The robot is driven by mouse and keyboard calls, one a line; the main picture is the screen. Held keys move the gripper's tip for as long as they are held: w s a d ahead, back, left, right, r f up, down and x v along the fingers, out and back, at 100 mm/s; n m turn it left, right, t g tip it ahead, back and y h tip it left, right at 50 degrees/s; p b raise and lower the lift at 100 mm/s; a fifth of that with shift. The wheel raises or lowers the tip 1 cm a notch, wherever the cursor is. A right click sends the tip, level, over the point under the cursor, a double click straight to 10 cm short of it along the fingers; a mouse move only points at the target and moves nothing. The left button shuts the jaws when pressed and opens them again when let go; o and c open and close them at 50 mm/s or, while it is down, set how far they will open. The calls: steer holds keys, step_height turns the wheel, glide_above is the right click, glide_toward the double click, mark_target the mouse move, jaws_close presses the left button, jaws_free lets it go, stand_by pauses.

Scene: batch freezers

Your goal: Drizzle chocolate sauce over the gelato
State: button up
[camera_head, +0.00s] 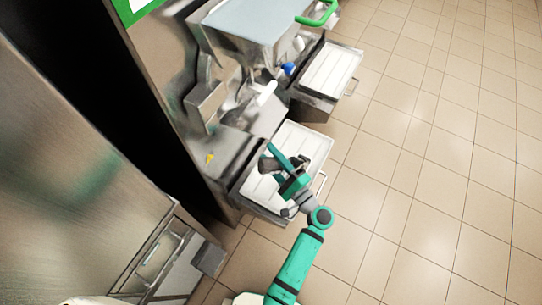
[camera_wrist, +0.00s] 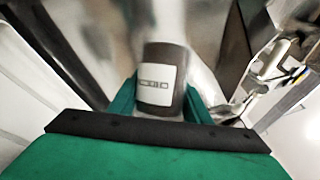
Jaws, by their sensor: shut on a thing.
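My gripper (camera_head: 284,172) is over the nearer white tray in the head view. In the wrist view its green fingers (camera_wrist: 160,98) are shut on a dark, bottle-like thing with a pale label (camera_wrist: 158,76), one finger on each side. The label is too blurred to read, so I cannot tell whether it is the chocolate sauce. In the head view the dark held thing (camera_head: 268,163) shows at the gripper's left, over the tray. I cannot make out any gelato in either view.
The nearer white tray (camera_head: 314,141) juts from a steel freezer machine (camera_head: 250,22). A second white tray (camera_head: 333,69) juts out farther back. A tall steel cabinet (camera_head: 70,190) stands at left. The tiled floor (camera_head: 430,150) at right is clear.

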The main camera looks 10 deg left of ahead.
steer(key=shift+r+n+g+h, duration=0.35)
steer(key=shift+r+n, duration=0.3)
steer(key=shift+n, duration=0.55)
steer(key=shift+r+n+g+h, duration=0.3)
steer(key=shift+r+n, duration=0.3)
steer(key=shift+n, duration=0.6)
steer(key=shift+r, duration=0.1)
step_height(320, 180, up, 3)
steer(key=n, duration=0.2)
steer(key=n+h, duration=0.1)
steer(key=shift+n+g+h, duration=0.25)
steer(key=shift+n+g, duration=0.1)
steer(key=shift+n, duration=0.05)
steer(key=shift+r+n+h, duration=1)
steer(key=shift+r+n, duration=0.15)
steer(key=shift+n, duration=0.55)
